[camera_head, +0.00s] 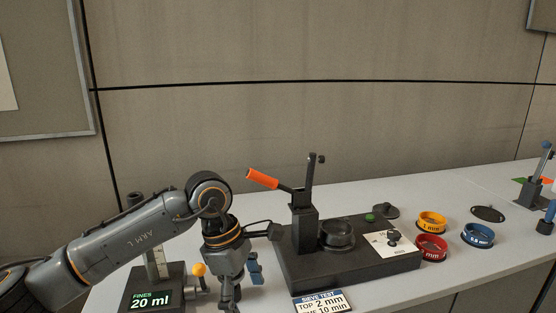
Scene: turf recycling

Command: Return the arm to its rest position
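My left arm (145,240), marked ARM L, comes in from the lower left and bends down at its wrist. Its gripper (229,300) points down at the bottom edge of the view, in front of the bench. The fingertips are small, dark and partly cut off, so I cannot tell whether they are open or shut. I see no object clearly held in them. A small blue part (256,272) shows right beside the gripper; I cannot tell what it belongs to. My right gripper is not in view.
A black sieve shaker base (350,267) with an orange-handled lever (262,178) stands right of the gripper. A display (150,299) reading FINES 20 ml is to the left. Yellow (431,222), red (431,248) and blue (478,235) sieve rings lie at right. A SIEVE TEST card (322,302) is in front.

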